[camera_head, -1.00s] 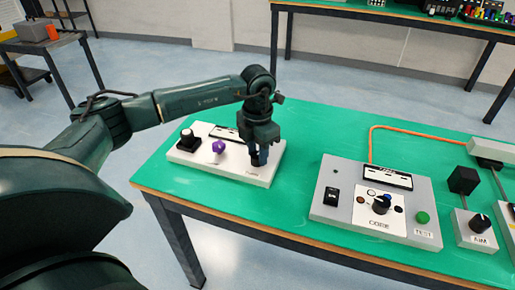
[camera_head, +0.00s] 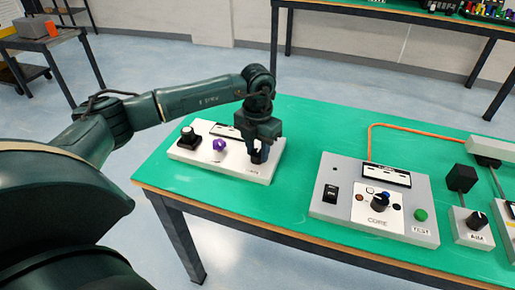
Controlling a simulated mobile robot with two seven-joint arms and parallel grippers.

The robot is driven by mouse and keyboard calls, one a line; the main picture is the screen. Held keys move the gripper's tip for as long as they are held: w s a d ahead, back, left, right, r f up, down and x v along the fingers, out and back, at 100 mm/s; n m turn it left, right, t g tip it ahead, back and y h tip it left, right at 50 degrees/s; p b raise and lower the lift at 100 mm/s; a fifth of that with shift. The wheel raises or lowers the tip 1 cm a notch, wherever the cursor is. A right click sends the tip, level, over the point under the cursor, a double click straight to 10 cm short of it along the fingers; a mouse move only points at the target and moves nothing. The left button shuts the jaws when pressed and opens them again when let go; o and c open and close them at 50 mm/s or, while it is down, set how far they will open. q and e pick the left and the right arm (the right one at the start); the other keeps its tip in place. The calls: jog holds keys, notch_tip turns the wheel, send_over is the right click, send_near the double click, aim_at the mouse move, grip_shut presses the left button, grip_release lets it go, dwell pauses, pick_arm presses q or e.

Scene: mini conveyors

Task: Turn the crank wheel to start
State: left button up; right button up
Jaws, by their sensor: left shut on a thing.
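A white control box (camera_head: 190,158) stands on the green table. It carries a black knob (camera_head: 188,136) at its left and a purple knob (camera_head: 219,145) in the middle. My left gripper (camera_head: 257,157) points down over the box's right end. It is shut on a control there, which the fingers mostly hide, so I cannot tell its shape or whether it is the crank wheel. My right gripper is not in view.
A grey box marked CURE (camera_head: 325,210), with a dial and a green button (camera_head: 421,215), stands to the right. Beyond it is a small box marked AIM (camera_head: 462,235). An orange cable (camera_head: 400,125) runs behind. Green table (camera_head: 295,200) lies bare between the boxes.

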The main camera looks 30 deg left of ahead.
aim_at(257, 152)
pick_arm(q)
jog(key=o, duration=0.9)
jog(key=shift+o, duration=0.4)
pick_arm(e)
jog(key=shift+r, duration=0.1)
pick_arm(q)
jog(key=shift+r, duration=0.15)
notch_tip(257, 152, up, 13)
jog(key=shift+p, duration=0.4)
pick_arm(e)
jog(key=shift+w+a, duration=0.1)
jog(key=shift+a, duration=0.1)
